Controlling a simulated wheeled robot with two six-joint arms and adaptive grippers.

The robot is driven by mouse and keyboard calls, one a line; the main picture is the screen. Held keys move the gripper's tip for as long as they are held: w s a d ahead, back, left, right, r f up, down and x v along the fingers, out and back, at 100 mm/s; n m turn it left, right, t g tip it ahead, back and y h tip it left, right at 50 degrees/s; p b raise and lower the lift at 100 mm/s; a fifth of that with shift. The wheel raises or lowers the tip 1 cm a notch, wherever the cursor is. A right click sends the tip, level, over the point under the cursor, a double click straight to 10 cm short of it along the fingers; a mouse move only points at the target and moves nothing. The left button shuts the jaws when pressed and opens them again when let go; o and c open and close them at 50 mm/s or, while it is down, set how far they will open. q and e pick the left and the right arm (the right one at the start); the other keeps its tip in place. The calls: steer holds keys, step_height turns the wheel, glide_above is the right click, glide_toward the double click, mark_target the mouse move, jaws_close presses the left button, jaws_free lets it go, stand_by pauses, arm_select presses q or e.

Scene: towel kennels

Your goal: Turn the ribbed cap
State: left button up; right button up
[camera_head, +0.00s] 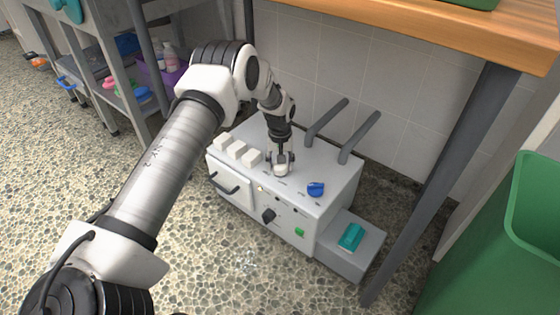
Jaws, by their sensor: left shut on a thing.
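A light grey box-shaped unit (335,172) stands on the pebbled floor below the wooden worktop. My left gripper (281,162) points down at the top of this unit, near its front edge. Its fingers are shut on a small pale round piece (281,170), which looks like the ribbed cap. The fingers partly hide it, and its ribs are too small to make out. My right gripper is not in view.
The unit's top also bears several white blocks (236,149), a blue knob (316,189) and two grey upright bars (327,118). Its front has a black handle (225,186), a black knob (268,216) and a green button (299,232). A green bin (480,260) stands right.

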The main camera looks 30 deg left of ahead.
arm_select(q)
steer(key=m+p, duration=0.2)
steer(key=m, duration=0.1)
steer(key=shift+r, duration=0.1)
steer(key=m+p, duration=0.1)
steer(key=m, duration=0.3)
steer(key=shift+s+m+p, duration=0.1)
steer(key=shift+m+p, duration=0.2)
steer(key=shift+m, duration=0.1)
steer(key=m, duration=0.5)
steer(key=shift+f, duration=0.2)
steer(key=m, duration=0.5)
steer(key=shift+m, duration=0.5)
steer(key=o, duration=1.2)
steer(key=shift+r, duration=0.15)
